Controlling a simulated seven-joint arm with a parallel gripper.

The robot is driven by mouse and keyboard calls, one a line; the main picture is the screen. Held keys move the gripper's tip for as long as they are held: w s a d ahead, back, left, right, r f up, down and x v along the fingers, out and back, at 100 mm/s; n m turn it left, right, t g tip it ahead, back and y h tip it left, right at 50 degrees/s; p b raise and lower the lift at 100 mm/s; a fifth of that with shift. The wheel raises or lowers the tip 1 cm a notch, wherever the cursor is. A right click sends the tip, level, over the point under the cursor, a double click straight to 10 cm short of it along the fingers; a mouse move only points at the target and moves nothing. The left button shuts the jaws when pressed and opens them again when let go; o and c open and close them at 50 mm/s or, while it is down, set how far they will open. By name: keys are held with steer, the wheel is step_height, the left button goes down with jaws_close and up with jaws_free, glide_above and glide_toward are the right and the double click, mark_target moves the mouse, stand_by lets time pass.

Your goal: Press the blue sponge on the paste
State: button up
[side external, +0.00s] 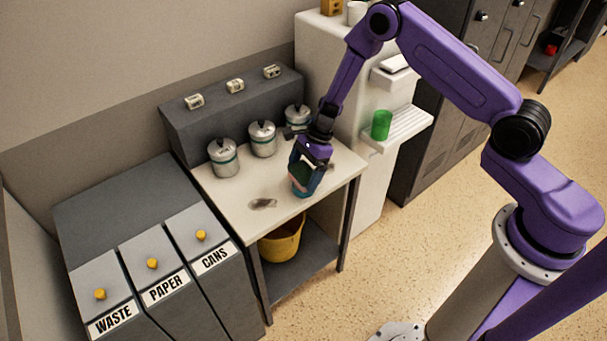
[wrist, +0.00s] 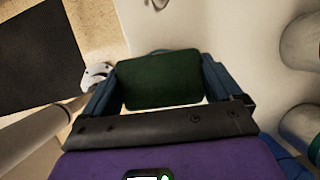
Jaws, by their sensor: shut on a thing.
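The sponge (side external: 301,187) is between the fingers of my gripper (side external: 306,178), over the right part of the pale worktop. Its dark green upper face (wrist: 160,80) fills the gap between the blue fingers in the wrist view; its underside is hidden there. My gripper (wrist: 160,92) is shut on it. I cannot tell whether the sponge touches the worktop. The paste (side external: 263,203) is a grey smear on the worktop, to the left of the sponge and apart from it. Part of a greyish mark, perhaps the paste, shows at the top edge of the wrist view.
Several lidded metal canisters (side external: 224,158) stand along the back of the worktop (side external: 225,190). A yellow bucket (side external: 283,243) sits on the shelf below. Waste, paper and cans bins (side external: 165,275) stand at left. A white cabinet with a green cup (side external: 381,125) is at right.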

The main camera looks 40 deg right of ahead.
mark_target(296, 175)
steer(key=shift+r, duration=2.8)
